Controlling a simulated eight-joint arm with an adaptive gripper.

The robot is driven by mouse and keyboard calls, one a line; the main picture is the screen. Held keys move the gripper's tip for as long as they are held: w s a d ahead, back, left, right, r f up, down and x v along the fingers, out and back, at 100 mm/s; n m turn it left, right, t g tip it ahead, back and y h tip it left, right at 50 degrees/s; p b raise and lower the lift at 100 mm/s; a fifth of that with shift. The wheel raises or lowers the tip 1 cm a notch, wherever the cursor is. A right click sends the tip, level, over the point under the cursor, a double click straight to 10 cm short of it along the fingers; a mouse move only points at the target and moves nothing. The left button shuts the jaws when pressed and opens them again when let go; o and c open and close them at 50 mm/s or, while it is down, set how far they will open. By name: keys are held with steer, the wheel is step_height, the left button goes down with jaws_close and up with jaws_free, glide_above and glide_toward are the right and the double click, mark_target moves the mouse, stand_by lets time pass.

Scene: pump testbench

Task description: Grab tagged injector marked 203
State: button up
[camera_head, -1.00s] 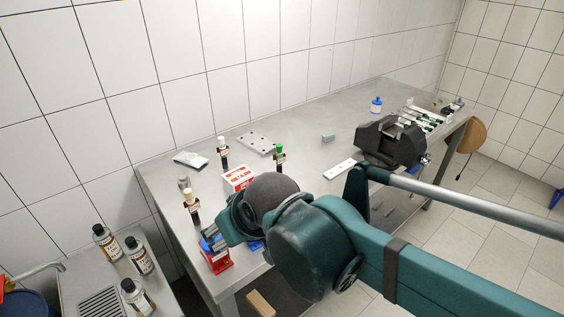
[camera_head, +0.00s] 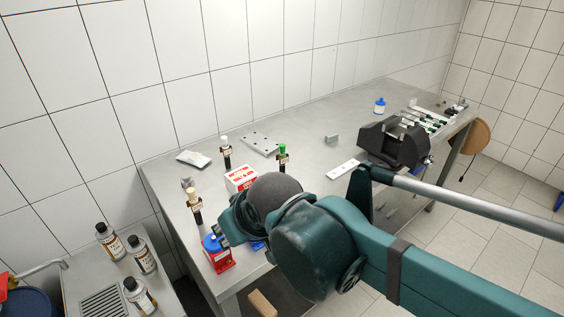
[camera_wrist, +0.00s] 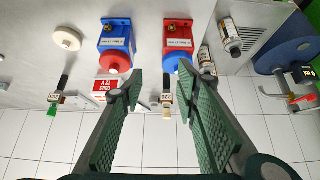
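Three tagged injectors stand upright on the bench: one with a cream cap (camera_head: 195,205), one with a white cap (camera_head: 226,154) and one with a green cap (camera_head: 283,158). In the wrist view, the cream-capped injector (camera_wrist: 167,104) appears between my fingers, apart from them. The green-capped injector (camera_wrist: 55,98) is at the left. The tag digits are too small to read surely, so I cannot tell which is 203. My gripper (camera_wrist: 160,72) is open and empty, its green pads wide apart. In the head view, my wrist hides most of it.
A red device with a blue knob (camera_wrist: 178,50) and a blue device with a red knob (camera_wrist: 115,50) stand near my fingertips. A vise (camera_head: 392,145) stands farther right. Bottles (camera_head: 142,255) stand on the side table.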

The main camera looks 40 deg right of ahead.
mark_target(282, 145)
steer(key=shift+w+r, duration=0.1)
steer(key=w+d+r+m+g+p, duration=0.45)
steer(key=w+d+m+p, duration=0.45)
steer(key=w+d, duration=0.5)
steer(key=w+d+f+m+p, duration=0.2)
steer(key=w+d+m, duration=0.1)
steer(key=d, duration=0.3)
steer(key=w+d+f+m+g+p, duration=0.1)
steer(key=w+d+f+m+p, duration=0.2)
steer(key=d, duration=0.3)
steer(key=w+d+f+m+g+p, duration=0.1)
steer(key=w+d+f+m+p, duration=0.1)
steer(key=d, duration=0.4)
steer(key=shift+w+d+f+m+g+p, duration=0.15)
steer(key=shift+w+d+f+m+p, duration=0.05)
steer(key=shift+w+m, duration=0.25)
steer(key=shift+w+d+f+m+g+p, duration=0.1)
steer(key=shift+w+d+f+m+p, duration=0.15)
steer(key=shift+m, duration=0.2)
steer(key=shift+w+d+f+m, duration=0.1)
steer(key=shift+d+f+m, duration=0.2)
steer(key=shift+d+f, duration=0.15)
steer(key=shift+f, duration=1.25)
